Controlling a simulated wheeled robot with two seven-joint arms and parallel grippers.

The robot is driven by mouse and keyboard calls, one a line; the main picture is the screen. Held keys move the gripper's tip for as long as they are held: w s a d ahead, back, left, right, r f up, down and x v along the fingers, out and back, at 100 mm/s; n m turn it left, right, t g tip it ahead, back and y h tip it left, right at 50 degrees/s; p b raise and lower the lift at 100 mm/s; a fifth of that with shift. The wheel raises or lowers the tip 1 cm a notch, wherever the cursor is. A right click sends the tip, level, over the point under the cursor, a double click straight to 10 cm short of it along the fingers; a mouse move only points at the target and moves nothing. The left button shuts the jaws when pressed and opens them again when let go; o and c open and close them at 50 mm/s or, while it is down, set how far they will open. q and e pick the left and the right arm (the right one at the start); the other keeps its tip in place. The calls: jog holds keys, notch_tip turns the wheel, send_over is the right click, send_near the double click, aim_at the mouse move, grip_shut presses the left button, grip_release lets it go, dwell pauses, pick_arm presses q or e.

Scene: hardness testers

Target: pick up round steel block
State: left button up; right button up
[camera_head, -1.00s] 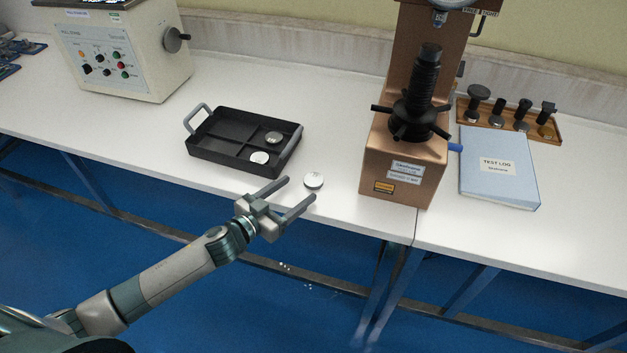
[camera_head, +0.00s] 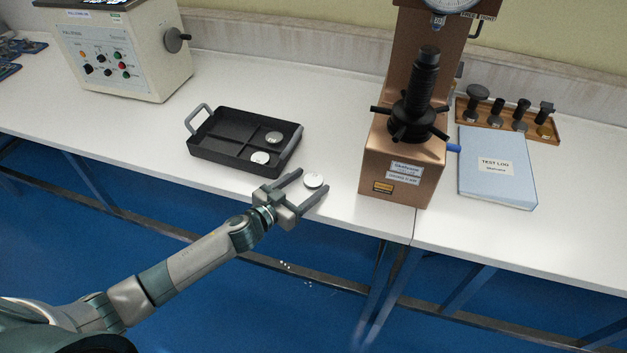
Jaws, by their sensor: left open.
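A round steel block (camera_head: 313,180), a small bright disc, lies flat on the white bench near its front edge. My left gripper (camera_head: 312,182) is open, with its two fingers reaching toward the disc and the disc's near part between the fingertips. I cannot tell whether either finger touches it. Two similar discs lie in the black tray, a greyer one (camera_head: 273,138) towards the back and a brighter one (camera_head: 260,158) towards the front. My right gripper is not in view.
The black tray (camera_head: 209,151) with a handle stands left of the loose disc. The copper-coloured hardness tester (camera_head: 400,170) stands close on the right. A blue test log (camera_head: 497,185), a wooden rack of fittings (camera_head: 549,138) and a cream control box (camera_head: 140,75) are further off.

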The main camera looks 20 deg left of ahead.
pick_arm(q)
jog(key=c, duration=1.3)
jog(key=shift+c, duration=0.3)
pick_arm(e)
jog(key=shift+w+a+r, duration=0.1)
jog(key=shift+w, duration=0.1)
pick_arm(q)
jog(key=shift+r, duration=0.15)
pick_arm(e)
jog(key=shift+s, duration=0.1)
pick_arm(q)
jog(key=shift+r, duration=0.5)
jog(key=r, duration=0.3)
jog(key=shift+s+d+r, duration=0.1)
jog(key=shift+s+d, duration=0.05)
jog(key=shift+s, duration=0.1)
jog(key=s+d+r, duration=0.3)
jog(key=s+r, duration=0.3)
jog(key=s, duration=0.4)
jog(key=shift+s+d+r+b, duration=0.2)
jog(key=shift+d+r+b, duration=0.1)
jog(key=shift+d+b, duration=0.15)
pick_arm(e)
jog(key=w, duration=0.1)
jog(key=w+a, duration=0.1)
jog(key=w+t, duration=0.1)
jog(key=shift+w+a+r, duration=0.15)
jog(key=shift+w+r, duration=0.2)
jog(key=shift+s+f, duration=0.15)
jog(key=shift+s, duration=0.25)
